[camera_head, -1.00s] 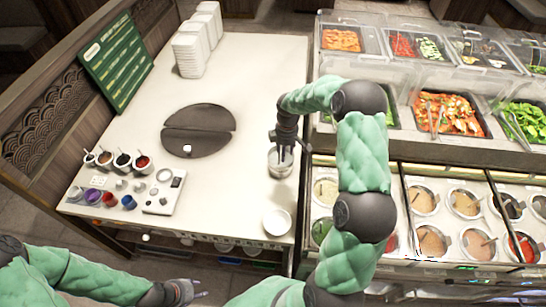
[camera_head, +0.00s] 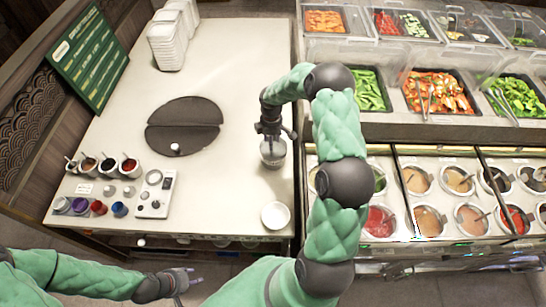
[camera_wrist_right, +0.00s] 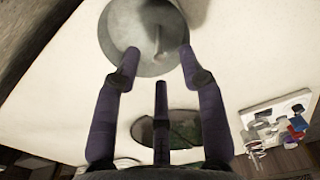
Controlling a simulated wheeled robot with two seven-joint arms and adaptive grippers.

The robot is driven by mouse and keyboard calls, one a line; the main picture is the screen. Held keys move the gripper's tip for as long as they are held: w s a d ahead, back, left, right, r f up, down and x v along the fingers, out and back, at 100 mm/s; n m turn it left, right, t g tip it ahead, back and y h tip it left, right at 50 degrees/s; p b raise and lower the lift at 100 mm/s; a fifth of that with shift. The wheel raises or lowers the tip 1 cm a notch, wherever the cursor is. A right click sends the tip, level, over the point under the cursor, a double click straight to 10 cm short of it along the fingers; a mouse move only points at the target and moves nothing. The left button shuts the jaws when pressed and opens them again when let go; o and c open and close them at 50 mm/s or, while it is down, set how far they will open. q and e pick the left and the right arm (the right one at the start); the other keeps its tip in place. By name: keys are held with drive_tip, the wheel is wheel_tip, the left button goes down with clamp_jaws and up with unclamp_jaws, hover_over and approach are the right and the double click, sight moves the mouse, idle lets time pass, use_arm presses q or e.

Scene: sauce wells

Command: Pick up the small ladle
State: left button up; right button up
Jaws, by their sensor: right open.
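A pale grey cup (camera_head: 272,158) stands near the table's right edge. In the right wrist view the cup (camera_wrist_right: 125,55) is seen from above, with a thin, pale upright handle inside, which looks like the small ladle (camera_wrist_right: 157,40). The ladle's lower end is unclear, and it is hard to make out in the head view. My right gripper (camera_head: 271,131) is right over the cup. In the right wrist view it (camera_wrist_right: 158,62) is open, its fingertips apart on either side of the handle. My left gripper (camera_head: 186,279) is low at the table's front, empty, its fingers apart.
A white bowl (camera_head: 276,215) stands in front of the cup. A dark round plate (camera_head: 183,140) lies left of it. Sauce cups (camera_head: 108,166) and a small device (camera_head: 155,195) are further left. The sauce wells (camera_head: 428,221) lie right of my right arm. White containers (camera_head: 166,48) stand at the back.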

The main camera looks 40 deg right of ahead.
wheel_tip(320, 180, down, 4)
drive_tip(key=shift+d+r, duration=0.1)
drive_tip(key=shift+d, duration=0.05)
clamp_jaws()
wheel_tip(320, 180, up, 10)
drive_tip(key=shift+r, duration=0.1)
idle(0.6)
